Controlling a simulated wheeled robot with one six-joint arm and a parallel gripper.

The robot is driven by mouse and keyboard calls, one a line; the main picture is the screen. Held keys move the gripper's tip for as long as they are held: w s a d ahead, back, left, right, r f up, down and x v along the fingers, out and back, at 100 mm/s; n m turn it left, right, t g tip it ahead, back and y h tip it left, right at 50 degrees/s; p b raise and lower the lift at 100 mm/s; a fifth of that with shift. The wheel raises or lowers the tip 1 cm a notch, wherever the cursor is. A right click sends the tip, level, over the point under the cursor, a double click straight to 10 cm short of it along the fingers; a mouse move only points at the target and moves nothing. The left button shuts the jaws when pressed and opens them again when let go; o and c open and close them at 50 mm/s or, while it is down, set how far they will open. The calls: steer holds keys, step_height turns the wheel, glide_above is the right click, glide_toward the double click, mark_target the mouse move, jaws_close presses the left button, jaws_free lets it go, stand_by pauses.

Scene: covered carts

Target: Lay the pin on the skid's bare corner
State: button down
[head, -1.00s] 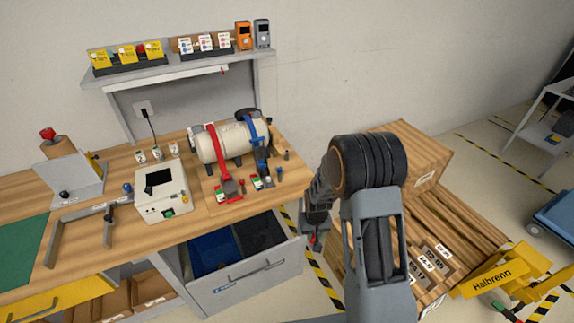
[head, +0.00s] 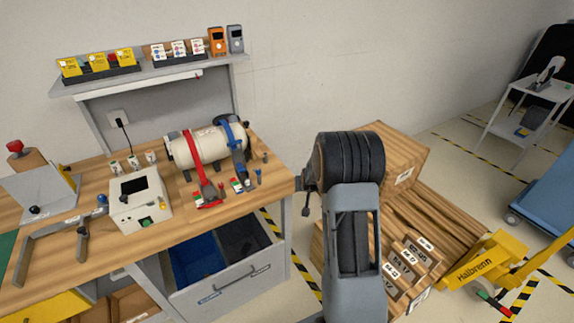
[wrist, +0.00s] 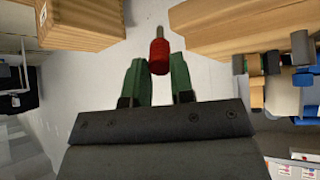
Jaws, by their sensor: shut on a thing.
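In the wrist view my gripper (wrist: 158,66) has its two green fingers closed on a red pin (wrist: 159,50) with a thin grey tip. The pin is held clear of any surface. In the head view my own arm hides most of the gripper, and I cannot make out the pin there. The wooden skid (head: 446,222) stands on the floor at right. A wooden crate (head: 400,158) sits at its back, and several labelled blocks (head: 408,262) sit along its front. The skid's slatted right part looks bare. My arm hides its left side.
The workbench (head: 95,240) with a strapped tank (head: 210,146) and an open drawer (head: 225,285) is at left. A yellow pallet jack (head: 485,262) marked Halbrenn stands at the skid's right. A blue cart (head: 545,195) and a grey cart (head: 540,92) stand farther right.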

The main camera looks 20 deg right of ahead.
steer(key=shift+w+d+r+t, duration=0.2)
steer(key=shift+w+d+t, duration=0.05)
steer(key=shift+w+t, duration=0.25)
steer(key=w+a+r+n+t+y+b, duration=0.2)
steer(key=w+a+r+n+t+y, duration=0.3)
steer(key=w+n+t, duration=0.15)
steer(key=shift+m, duration=0.45)
steer(key=shift+w+f+b, duration=0.2)
steer(key=shift+f+b, duration=0.8)
steer(key=shift+f, duration=0.55)
steer(key=shift+w+f+b, duration=0.2)
steer(key=shift+f+b, duration=0.8)
steer(key=shift+f, duration=0.5)
steer(key=shift+f+b, duration=0.5)
steer(key=shift+b, duration=0.05)
steer(key=c, duration=0.9)
jaws_free()
steer(key=b+v, duration=0.1)
steer(key=v, duration=1.2)
steer(key=shift+s+r, duration=0.15)
steer(key=shift+s, duration=0.25)
